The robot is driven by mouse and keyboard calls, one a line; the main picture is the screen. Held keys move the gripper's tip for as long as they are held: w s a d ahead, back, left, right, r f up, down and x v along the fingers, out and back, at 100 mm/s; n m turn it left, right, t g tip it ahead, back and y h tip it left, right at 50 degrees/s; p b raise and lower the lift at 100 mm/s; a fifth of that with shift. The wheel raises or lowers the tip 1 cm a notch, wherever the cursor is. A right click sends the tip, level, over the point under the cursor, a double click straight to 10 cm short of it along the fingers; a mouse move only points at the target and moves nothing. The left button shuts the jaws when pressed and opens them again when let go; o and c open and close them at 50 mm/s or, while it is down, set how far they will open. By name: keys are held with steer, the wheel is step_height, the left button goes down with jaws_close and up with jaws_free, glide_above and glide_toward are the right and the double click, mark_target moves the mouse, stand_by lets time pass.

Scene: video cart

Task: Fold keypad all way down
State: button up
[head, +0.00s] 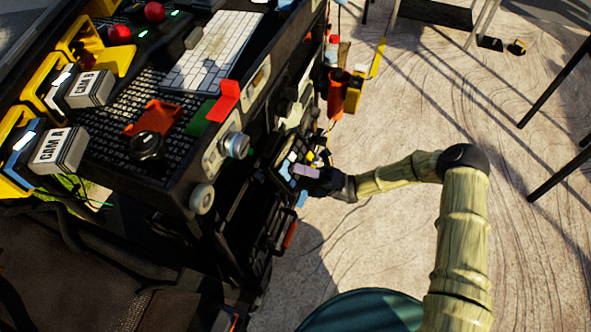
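What looks like the keypad (284,168) is a small dark panel with pale and bluish keys on the right side of the black cart. It stands tilted out from the cart side, below the top edge. My gripper (310,172) is at the panel's right edge, reaching in from the right along my pale, ribbed arm. Its dark fingers overlap the panel in the picture. I cannot tell whether they touch it or whether they are open or shut. The panel's hinge is hidden in shadow.
The cart top holds a white keyboard (213,50), a CAM A block (58,150), a CAM B block (90,89) and an orange bracket (154,117). Knobs (235,145) stick out from the cart's edge. Orange and yellow holders (353,93) hang behind the panel. Floor at right is mostly clear, with thin dark legs (560,80).

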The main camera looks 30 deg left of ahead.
steer(key=shift+f, duration=0.1)
steer(key=b+v, duration=0.1)
steer(key=v, duration=1.6)
steer(key=shift+d, duration=0.2)
steer(key=shift+w, duration=0.15)
